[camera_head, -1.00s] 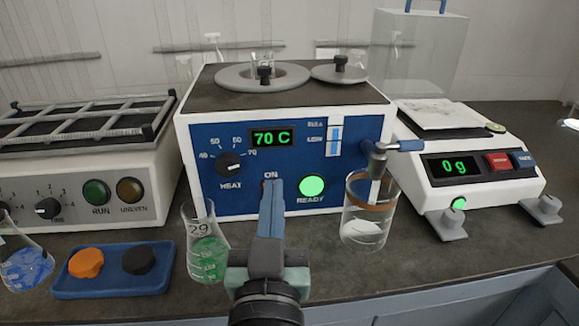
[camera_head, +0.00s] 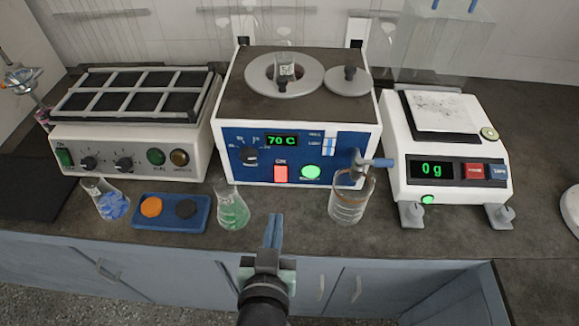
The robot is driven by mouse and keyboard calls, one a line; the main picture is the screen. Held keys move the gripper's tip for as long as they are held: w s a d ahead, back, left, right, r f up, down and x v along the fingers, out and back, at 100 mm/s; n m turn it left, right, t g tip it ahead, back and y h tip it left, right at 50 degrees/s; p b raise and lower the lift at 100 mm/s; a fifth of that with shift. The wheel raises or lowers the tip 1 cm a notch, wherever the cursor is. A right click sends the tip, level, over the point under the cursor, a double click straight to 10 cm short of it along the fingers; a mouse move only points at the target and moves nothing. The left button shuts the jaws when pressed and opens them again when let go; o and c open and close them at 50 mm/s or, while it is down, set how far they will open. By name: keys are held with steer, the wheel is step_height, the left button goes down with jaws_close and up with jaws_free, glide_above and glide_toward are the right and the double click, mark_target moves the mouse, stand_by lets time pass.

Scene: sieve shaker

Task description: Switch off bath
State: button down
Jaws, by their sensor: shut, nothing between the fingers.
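The water bath (camera_head: 231,160) stands in the middle of the bench, with a blue front panel and a dark top. Its display (camera_head: 282,140) reads 70 C in green. A red rocker switch (camera_head: 280,174) is on the lower panel, between the heat knob (camera_head: 249,155) and the lit green ready lamp (camera_head: 311,172). A flask (camera_head: 285,72) sits in the bath's left top opening. The switch is in full view.
A green-liquid flask (camera_head: 233,212) and a beaker (camera_head: 348,205) stand before the bath, either side of the switch. A shaker (camera_head: 135,143) is left, a balance (camera_head: 403,168) right. A blue tray (camera_head: 170,226) holds two stoppers.

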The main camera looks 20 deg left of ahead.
mark_target(282, 171)
steer(key=shift+s+d+g+p, duration=0.15)
steer(key=shift+s+g+p, duration=0.3)
steer(key=shift+s, duration=0.15)
steer(key=x, duration=1.4)
steer(key=shift+r, duration=0.15)
steer(key=shift+w, duration=0.1)
steer(key=shift+b, duration=0.4)
steer(key=shift+f+b, duration=0.35)
steer(key=shift+b, duration=0.1)
steer(key=shift+w+r+t, duration=0.1)
steer(key=shift+w+t, duration=0.05)
steer(key=shift+t, duration=0.2)
steer(key=shift+r+p, duration=0.7)
steer(key=shift+r, duration=0.4)
